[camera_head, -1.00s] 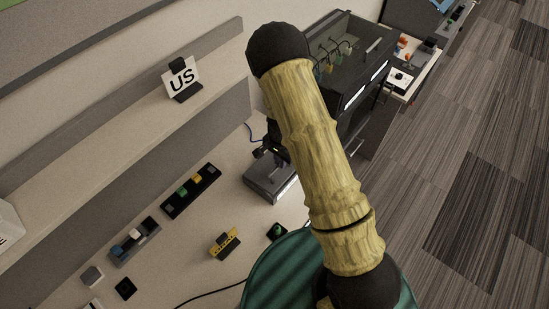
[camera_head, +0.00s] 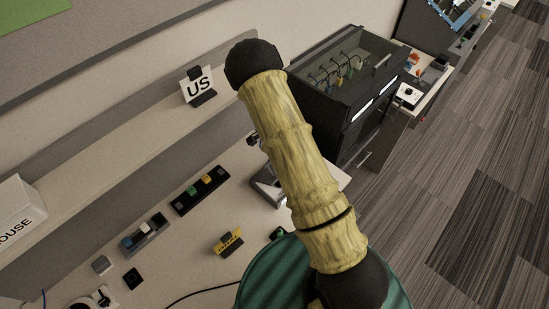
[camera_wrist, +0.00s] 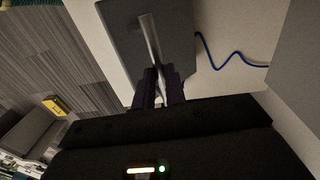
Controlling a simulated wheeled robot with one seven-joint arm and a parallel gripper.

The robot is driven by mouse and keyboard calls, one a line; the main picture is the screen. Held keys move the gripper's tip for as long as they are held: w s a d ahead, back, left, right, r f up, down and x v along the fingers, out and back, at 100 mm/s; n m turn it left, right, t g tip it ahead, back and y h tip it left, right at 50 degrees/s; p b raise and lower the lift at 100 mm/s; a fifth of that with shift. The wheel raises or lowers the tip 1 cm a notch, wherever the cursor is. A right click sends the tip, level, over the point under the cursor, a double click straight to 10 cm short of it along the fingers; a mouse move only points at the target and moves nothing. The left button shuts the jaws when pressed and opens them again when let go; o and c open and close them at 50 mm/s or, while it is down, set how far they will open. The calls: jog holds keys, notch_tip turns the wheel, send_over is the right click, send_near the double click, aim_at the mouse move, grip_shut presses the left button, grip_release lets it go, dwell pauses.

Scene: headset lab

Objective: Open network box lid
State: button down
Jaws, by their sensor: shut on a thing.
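The network box (camera_head: 264,191) is a grey box on the desk, largely hidden behind my arm in the head view. In the wrist view its grey lid (camera_wrist: 118,40) shows with a long silver handle bar (camera_wrist: 149,38). My gripper (camera_wrist: 158,88) has its dark fingers closed around the near end of this bar. In the head view my gripper is mostly hidden behind my arm. I cannot tell how far the lid is raised.
A blue cable (camera_wrist: 218,62) lies right of the box. A dark cabinet (camera_head: 342,95) with a glass top stands beyond. Block trays (camera_head: 199,191) and a yellow sign (camera_head: 228,242) are on the desk. Striped floor is clear at right.

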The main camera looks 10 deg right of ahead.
jog(key=shift+w+a+f, duration=0.1)
jog(key=shift+w+a, duration=0.2)
jog(key=shift+a, duration=0.15)
jog(key=c, duration=1.6)
grip_release()
jog(key=shift+f, duration=0.1)
jog(key=shift+o, duration=0.7)
jog(key=shift+w+a, duration=0.1)
jog(key=shift+w, duration=0.2)
jog(key=shift+s, duration=0.2)
notch_tip(320, 180, up, 17)
jog(key=w+b, duration=0.1)
jog(key=b, duration=0.3)
jog(key=shift+w+a+r+b, duration=0.2)
jog(key=shift+a+b, duration=0.15)
jog(key=shift+b, duration=0.05)
